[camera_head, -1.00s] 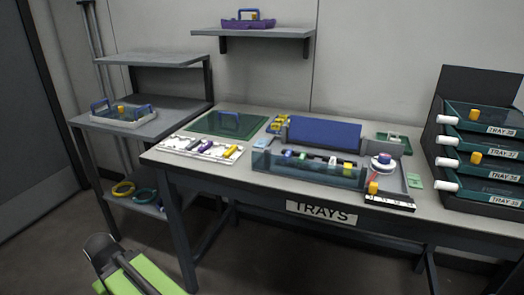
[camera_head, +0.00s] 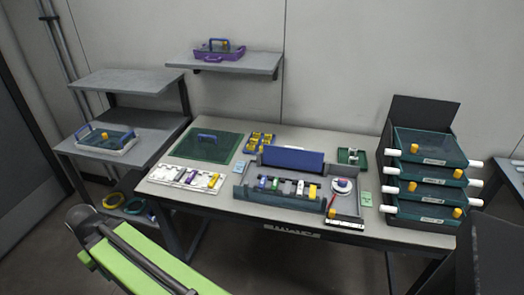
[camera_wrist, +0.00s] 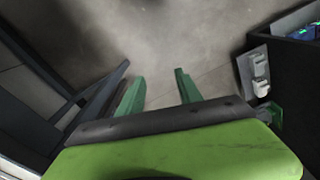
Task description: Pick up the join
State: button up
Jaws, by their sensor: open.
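I cannot pick out the join by sight; any thin fibre is too small to see. The splicing station (camera_head: 240,190), a grey open unit with a blue lid (camera_head: 292,158), stands mid-bench in the head view. Small coloured pieces (camera_head: 287,187) lie in a row in it. A white round part with a blue top (camera_head: 342,186) is at its right end, with a small red item (camera_head: 332,212) near it. My gripper (camera_wrist: 158,88) shows in the wrist view, its green fingers apart and empty over bare floor, away from the bench top.
The bench also holds a white tray of cartridges (camera_head: 204,186), a green mat (camera_head: 185,151), yellow pieces (camera_head: 262,139) and a green box (camera_head: 342,156). Stacked trays (camera_head: 425,180) stand at the right. A side shelf (camera_head: 75,150) is left. A dark block (camera_head: 490,255) fills the lower right.

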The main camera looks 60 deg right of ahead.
jog(key=w+d+r+m+p, duration=0.1)
jog(key=d+r+p, duration=0.2)
jog(key=r+p, duration=0.9)
jog(key=d+r+m+p, duration=0.1)
jog(key=d+r+p, duration=0.3)
jog(key=r+p, duration=0.8)
notch_tip(320, 180, up, 3)
jog(key=m+b, duration=0.1)
jog(key=m, duration=1.2)
send_over(263, 181)
notch_tip(263, 181, down, 12)
jog(key=b, duration=1.2)
jog(key=shift+f, duration=0.15)
notch_tip(263, 181, down, 6)
jog(key=b, duration=0.6)
jog(key=shift+w, duration=0.15)
jog(key=shift+r, duration=0.35)
grip_shut()
